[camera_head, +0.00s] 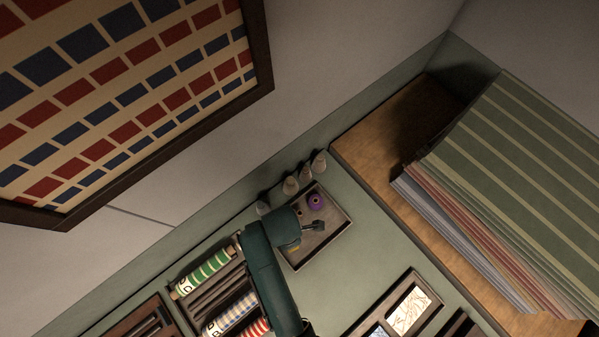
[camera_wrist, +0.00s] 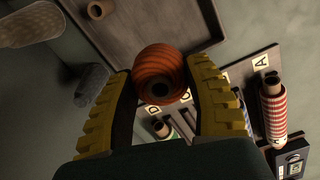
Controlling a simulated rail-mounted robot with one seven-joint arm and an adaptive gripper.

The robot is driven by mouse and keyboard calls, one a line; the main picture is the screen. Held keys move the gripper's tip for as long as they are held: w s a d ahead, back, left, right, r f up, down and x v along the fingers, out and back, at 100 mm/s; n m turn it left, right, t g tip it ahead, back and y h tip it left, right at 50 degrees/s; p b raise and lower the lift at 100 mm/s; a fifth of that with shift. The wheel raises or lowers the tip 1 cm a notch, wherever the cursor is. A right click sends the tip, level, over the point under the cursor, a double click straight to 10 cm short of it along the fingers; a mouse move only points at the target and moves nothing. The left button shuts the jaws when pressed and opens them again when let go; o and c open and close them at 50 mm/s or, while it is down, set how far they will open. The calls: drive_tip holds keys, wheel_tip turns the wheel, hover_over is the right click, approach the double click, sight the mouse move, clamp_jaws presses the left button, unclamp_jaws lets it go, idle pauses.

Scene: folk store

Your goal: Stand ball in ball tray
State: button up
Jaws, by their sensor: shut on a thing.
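In the wrist view an orange-brown ridged ball (camera_wrist: 161,73) with a dark hole sits between the yellow ribbed fingers of my gripper (camera_wrist: 160,92). The fingers are shut on its two sides. The ball overlaps the edge of the ball tray (camera_wrist: 150,40) in the picture; I cannot tell its height over it. A small brown hollow peg (camera_wrist: 98,10) stands in the tray. In the head view my gripper (camera_head: 312,226) is over the left part of the tray (camera_head: 333,240), and the held ball is hidden. A purple ball (camera_head: 316,202) sits in the tray's far part.
Several pale cone-shaped objects (camera_head: 291,186) stand along the wall behind the tray. A rack with patterned rolls (camera_head: 205,272) is at the left, with letter labels. Framed pictures (camera_head: 408,308) lie in front. A wooden shelf with striped cloth (camera_head: 500,180) is at the right.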

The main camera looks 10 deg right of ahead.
wheel_tip(320, 180, down, 10)
drive_tip(key=shift+d+r+b, duration=0.1)
drive_tip(key=shift+b, duration=0.7)
drive_tip(key=shift+f, duration=0.25)
drive_tip(key=o, duration=0.8)
drive_tip(key=shift+r, duration=0.1)
